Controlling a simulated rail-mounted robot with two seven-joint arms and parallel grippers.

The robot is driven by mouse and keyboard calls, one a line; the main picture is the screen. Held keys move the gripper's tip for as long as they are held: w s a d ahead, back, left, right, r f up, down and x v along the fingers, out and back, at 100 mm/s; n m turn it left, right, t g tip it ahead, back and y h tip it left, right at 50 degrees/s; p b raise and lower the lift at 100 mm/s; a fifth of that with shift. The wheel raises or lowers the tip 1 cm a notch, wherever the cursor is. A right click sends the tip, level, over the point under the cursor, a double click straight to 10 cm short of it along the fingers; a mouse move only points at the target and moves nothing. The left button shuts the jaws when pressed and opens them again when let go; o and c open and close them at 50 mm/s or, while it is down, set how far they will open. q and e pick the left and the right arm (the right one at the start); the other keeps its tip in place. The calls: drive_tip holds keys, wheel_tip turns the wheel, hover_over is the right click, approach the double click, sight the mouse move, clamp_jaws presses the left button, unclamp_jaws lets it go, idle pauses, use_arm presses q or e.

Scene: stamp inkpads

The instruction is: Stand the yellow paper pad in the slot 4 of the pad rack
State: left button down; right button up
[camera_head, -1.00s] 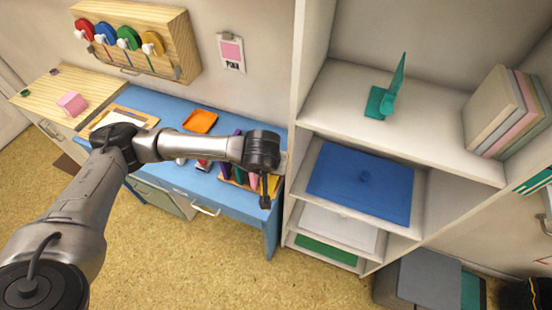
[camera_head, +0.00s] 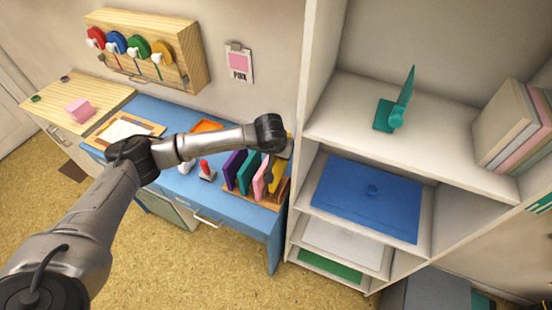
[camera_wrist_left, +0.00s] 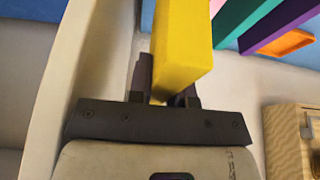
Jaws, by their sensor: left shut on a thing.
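The yellow paper pad (camera_wrist_left: 183,45) is held in my left gripper (camera_wrist_left: 164,90), whose dark fingers are shut on its near end in the left wrist view. In the head view, part of the yellow pad (camera_head: 279,170) shows beside the pink pad (camera_head: 262,176), at the right end of the wooden pad rack (camera_head: 264,202). A purple pad (camera_head: 233,167) and a teal pad (camera_head: 248,171) also stand in the rack, left of the pink one. My arm partly covers the yellow pad, so whether its lower edge is in a slot cannot be told. My right gripper is out of view.
The white shelf unit (camera_head: 299,165) rises close to the right of the rack. A red-topped stamp (camera_head: 205,170) and an orange inkpad (camera_head: 207,125) are on the blue desk (camera_head: 232,212) to the left. The wall-mounted wooden holder (camera_head: 150,50) is behind.

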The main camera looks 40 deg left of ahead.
sight(280, 167)
use_arm(q)
drive_tip(key=shift+w+f, duration=0.1)
drive_tip(key=shift+w, duration=0.1)
drive_tip(key=shift+f+b, duration=2.3)
drive_tip(key=shift+f, duration=1.4)
drive_tip(key=shift+f+b, duration=1.5)
drive_tip(key=shift+f, duration=0.35)
drive_tip(key=c, duration=1)
unclamp_jaws()
drive_tip(key=shift+o, duration=0.2)
drive_tip(key=shift+p+v, duration=0.6)
drive_tip(key=shift+v, duration=6.35)
drive_tip(key=shift+a, duration=0.1)
